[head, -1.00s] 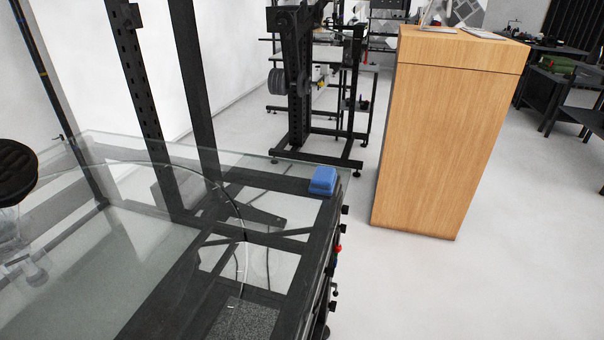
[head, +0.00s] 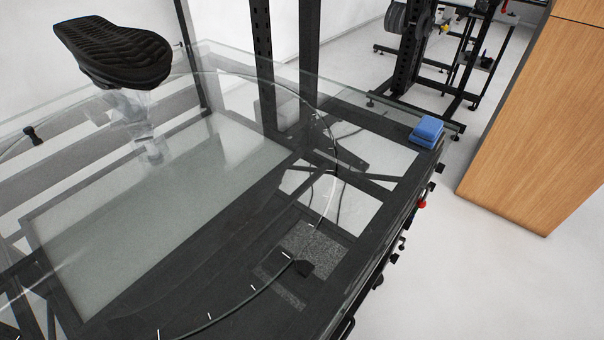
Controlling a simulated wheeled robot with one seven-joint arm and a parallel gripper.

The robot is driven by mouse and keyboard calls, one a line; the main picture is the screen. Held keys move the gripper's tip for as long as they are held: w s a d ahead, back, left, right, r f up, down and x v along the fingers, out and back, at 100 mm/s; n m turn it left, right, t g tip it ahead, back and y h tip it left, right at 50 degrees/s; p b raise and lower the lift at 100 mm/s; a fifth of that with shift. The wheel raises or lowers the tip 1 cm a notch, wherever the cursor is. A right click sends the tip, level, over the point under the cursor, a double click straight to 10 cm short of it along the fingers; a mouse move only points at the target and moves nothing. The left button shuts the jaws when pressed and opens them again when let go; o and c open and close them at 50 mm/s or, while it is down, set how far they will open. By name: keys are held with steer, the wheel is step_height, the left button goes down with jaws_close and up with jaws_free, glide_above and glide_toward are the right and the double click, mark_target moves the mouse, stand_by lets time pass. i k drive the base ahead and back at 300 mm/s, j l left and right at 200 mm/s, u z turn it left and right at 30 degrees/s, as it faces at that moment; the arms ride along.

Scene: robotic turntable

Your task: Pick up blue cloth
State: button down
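The blue cloth (head: 427,131) is a small folded stack. It lies on the far right corner of the glass-topped table (head: 215,165), close to the table's right edge. My gripper is not in view, so its distance from the cloth and whether it holds anything cannot be seen.
A black shoe-like object (head: 112,50) on a clear stand rises from the table's left part. Dark uprights stand behind the table. A wooden cabinet (head: 530,125) is to the right, with bare floor (head: 470,260) between. Knobs and a red button (head: 421,204) line the table's right side.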

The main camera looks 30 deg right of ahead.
mark_target(425, 133)
steer(key=i+l, duration=0.15)
steer(key=l, duration=0.2)
steer(key=i+l, duration=0.1)
steer(key=l, duration=0.25)
steer(key=i+l+u, duration=0.1)
steer(key=l, duration=0.25)
steer(key=i+l, duration=0.15)
steer(key=l, duration=0.25)
steer(key=i+l, duration=0.1)
steer(key=l, duration=0.25)
steer(key=u, duration=0.4)
steer(key=l+u, duration=0.15)
steer(key=u, duration=0.25)
steer(key=l+u, duration=0.1)
steer(key=u, duration=0.25)
